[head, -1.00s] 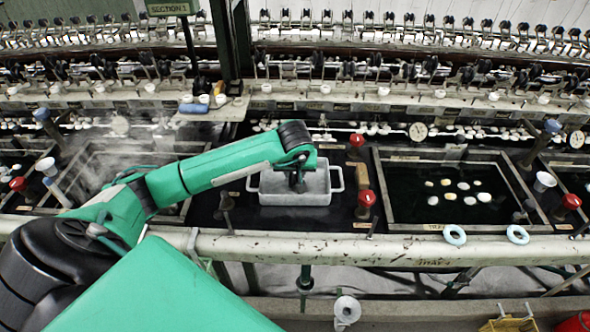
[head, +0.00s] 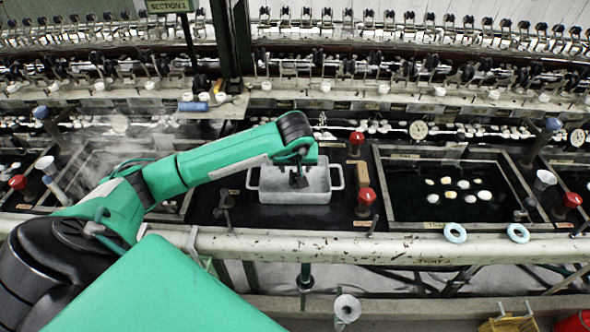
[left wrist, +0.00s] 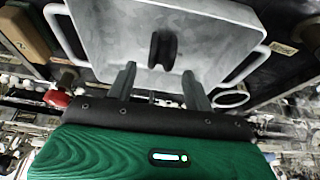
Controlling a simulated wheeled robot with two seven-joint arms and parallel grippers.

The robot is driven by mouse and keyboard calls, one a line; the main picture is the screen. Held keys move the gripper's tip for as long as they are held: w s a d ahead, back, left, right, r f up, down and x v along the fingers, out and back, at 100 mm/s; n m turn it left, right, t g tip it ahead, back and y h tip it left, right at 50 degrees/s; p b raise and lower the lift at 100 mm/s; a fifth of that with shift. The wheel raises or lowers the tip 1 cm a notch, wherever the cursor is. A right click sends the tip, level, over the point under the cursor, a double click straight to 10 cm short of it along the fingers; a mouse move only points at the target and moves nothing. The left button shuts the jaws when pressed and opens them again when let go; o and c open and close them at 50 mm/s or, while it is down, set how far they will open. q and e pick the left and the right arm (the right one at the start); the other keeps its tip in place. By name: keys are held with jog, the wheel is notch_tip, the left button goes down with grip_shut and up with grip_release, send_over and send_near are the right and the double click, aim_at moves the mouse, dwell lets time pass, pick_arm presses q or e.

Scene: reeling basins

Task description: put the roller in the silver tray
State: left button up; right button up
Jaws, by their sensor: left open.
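The silver tray (head: 262,186) is a grey rectangular basin with a loop handle at each end, in the middle of the head view. The roller (left wrist: 162,50) is a small black spool; in the left wrist view it is inside the tray (left wrist: 215,35), against its grey floor. My left gripper (head: 298,172) is over the tray. In the left wrist view its two fingers (left wrist: 159,72) are apart, with the roller just beyond their tips and not clamped. In the head view the dark gripper and roller are hard to tell apart. My right gripper is not in view.
Red-topped knobs (head: 366,196) stand right of the tray. A dark water basin (head: 440,205) with several pale cocoons lies further right, and a steaming basin (head: 95,165) to the left. A pale rail (head: 400,247) runs along the front, with two light-blue rings (head: 455,233) by it.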

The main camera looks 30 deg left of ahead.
pick_arm(q)
jog(key=b+v, duration=0.1)
jog(key=v, duration=0.9)
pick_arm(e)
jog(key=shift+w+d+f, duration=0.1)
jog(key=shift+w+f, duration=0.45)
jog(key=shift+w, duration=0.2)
pick_arm(q)
jog(key=shift+f, duration=0.15)
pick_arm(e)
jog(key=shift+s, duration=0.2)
pick_arm(q)
jog(key=shift+s, duration=0.1)
